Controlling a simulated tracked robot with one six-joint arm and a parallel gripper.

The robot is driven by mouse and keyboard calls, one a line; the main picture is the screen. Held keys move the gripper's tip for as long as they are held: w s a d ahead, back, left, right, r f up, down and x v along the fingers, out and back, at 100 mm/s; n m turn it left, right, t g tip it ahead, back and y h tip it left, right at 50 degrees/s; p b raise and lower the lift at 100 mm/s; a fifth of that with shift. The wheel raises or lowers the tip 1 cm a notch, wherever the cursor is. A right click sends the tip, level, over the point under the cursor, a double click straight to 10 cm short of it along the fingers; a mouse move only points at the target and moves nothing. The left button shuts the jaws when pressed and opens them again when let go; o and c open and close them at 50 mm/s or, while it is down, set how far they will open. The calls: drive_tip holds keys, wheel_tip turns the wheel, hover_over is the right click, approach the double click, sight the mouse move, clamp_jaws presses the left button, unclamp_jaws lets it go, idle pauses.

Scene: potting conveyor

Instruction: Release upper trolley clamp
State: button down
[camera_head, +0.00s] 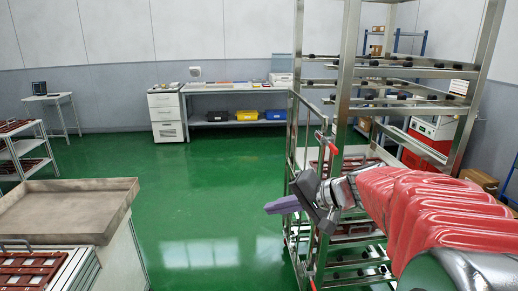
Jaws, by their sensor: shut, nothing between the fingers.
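The metal trolley (344,85) stands right of centre, a tall open frame with several shelves. A red clamp part (333,148) shows on its front upright, just above my gripper. Another red part (312,284) shows lower on the frame, near the bottom edge. My gripper (270,208) is in front of the trolley's left side, pointing left, with its purple-grey fingers shut and empty. It is below and left of the upper red part and looks apart from it. My red-sleeved arm (430,215) hides much of the trolley's lower right.
A grey tray-topped table (75,195) and red-brown trays (30,270) are at the lower left. A white shelf rack (28,150) stands at the far left. A workbench (235,90) with bins is at the back. The green floor between is clear.

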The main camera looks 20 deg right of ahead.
drive_tip(key=w+d+r+m+t, duration=0.2)
drive_tip(key=w+d+t, duration=0.1)
drive_tip(key=d, duration=0.6)
drive_tip(key=m+t+h, duration=0.5)
drive_tip(key=m+h, duration=0.2)
approach(331, 147)
drive_tip(key=s+d, duration=0.6)
drive_tip(key=shift+d+f, duration=0.2)
drive_tip(key=shift+f, duration=0.2)
drive_tip(key=shift+w, duration=0.1)
drive_tip(key=w+a, duration=0.3)
drive_tip(key=w, duration=0.8)
drive_tip(key=shift+a, duration=0.3)
